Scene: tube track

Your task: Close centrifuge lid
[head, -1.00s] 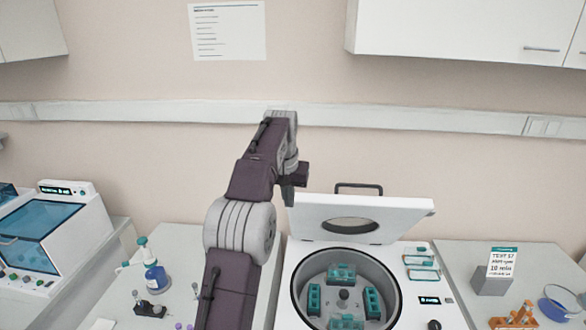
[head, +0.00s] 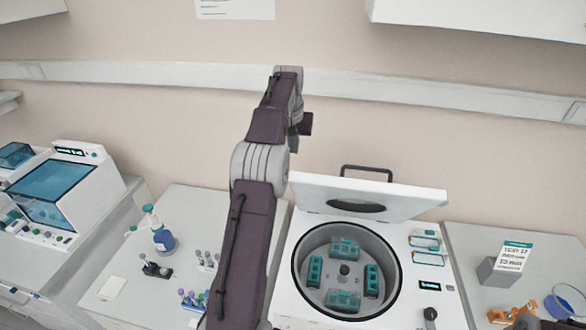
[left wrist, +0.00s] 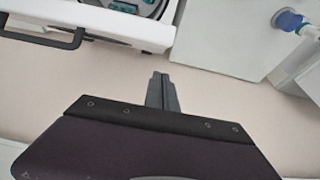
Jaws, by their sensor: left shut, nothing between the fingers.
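The white centrifuge (head: 290,275) stands on the bench with its round bowl uncovered. Its lid (head: 415,203) is raised at the back, tilted, with a round window and a dark handle (head: 367,168) along its top edge. Teal tube buckets (head: 371,280) sit inside the bowl around a central knob. My left gripper (head: 297,140) is above and left of the lid, apart from it. In the left wrist view the gripper (left wrist: 161,76) has its fingers together and empty, with the lid handle (left wrist: 70,40) at the upper left.
Left of the centrifuge are a blue wash bottle (head: 163,238), a small dark rack (head: 152,269) and several capped tubes. A grey block with a label (head: 505,262) and orange racks (head: 510,315) stand at right. A wall rail (head: 400,90) runs behind.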

